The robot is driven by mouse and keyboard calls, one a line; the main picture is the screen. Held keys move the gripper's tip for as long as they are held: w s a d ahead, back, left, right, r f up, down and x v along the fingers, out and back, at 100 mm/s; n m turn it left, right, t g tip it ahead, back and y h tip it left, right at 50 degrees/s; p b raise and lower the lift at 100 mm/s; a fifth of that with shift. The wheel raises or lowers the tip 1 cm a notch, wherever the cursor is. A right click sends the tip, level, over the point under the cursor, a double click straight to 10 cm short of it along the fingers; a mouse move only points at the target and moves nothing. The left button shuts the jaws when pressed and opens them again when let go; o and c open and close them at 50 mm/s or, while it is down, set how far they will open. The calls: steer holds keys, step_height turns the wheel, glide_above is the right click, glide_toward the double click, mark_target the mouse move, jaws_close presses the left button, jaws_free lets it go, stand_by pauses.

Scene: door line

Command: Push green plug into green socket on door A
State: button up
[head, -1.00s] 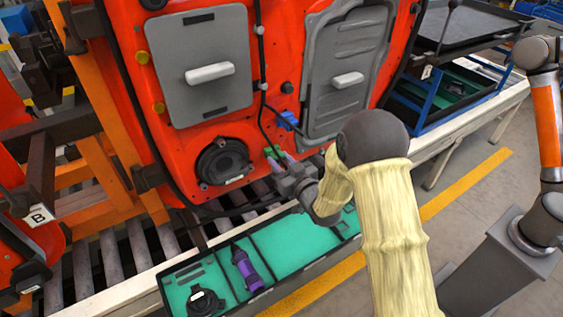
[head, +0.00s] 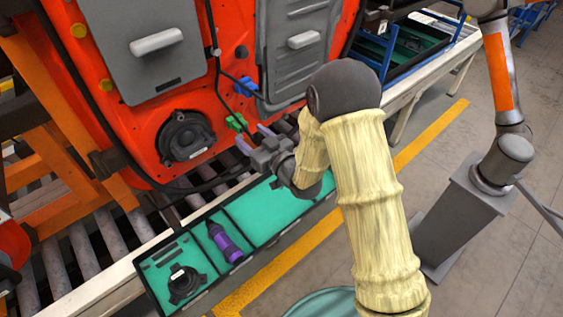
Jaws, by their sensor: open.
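The orange door panel (head: 115,130) fills the upper left of the head view. A small green connector part (head: 237,121) sits against its lower face, at the end of a thin black cable (head: 218,85). I cannot tell plug from socket there, or how deep the plug sits. My gripper (head: 253,139) is open and empty just below and right of the green part, with a small gap between them. Its pale fingertips point up and left toward the door.
A blue connector (head: 246,87) is on the door above the green part. A round black speaker (head: 187,136) is to the left. Below is a teal-lined tray (head: 270,207) with a purple tool (head: 226,240) and a black round part (head: 186,283). Another arm (head: 503,85) stands at right.

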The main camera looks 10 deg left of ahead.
steer(key=v, duration=1.1)
steer(key=shift+r+p, duration=0.2)
steer(key=shift+p, duration=0.1)
steer(key=p+v, duration=0.2)
steer(key=p, duration=0.3)
steer(key=shift+f+p, duration=0.1)
steer(key=shift+p, duration=0.2)
steer(key=shift+s, duration=0.1)
steer(key=shift+d, duration=0.1)
